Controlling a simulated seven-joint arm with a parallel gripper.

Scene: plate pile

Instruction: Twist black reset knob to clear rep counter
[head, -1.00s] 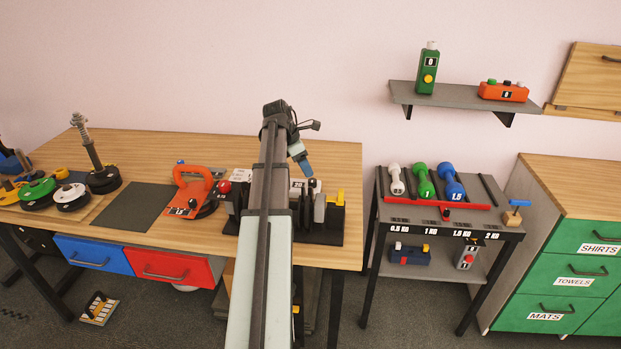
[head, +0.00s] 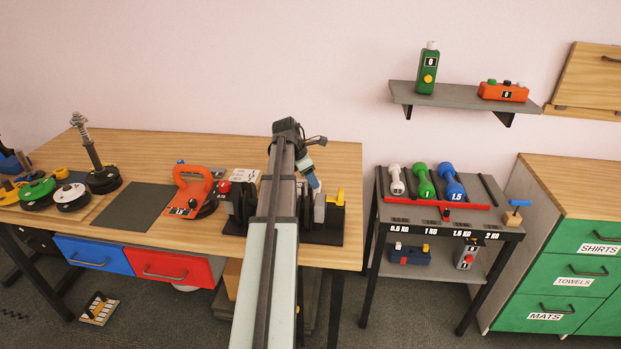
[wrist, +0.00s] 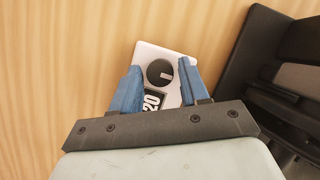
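In the wrist view, a white counter box (wrist: 147,52) lies on the wooden table top with a round black knob (wrist: 160,72) on it. The knob carries a white pointer mark. Below it, a black display (wrist: 152,101) reads 20. My gripper (wrist: 160,64) is open. Its two blue fingers are on either side of the box and knob, with gaps to the knob. I cannot tell how high the fingertips are above it.
A dark weight rack (head: 325,237) stands close to the gripper and also fills the right of the wrist view (wrist: 285,75).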

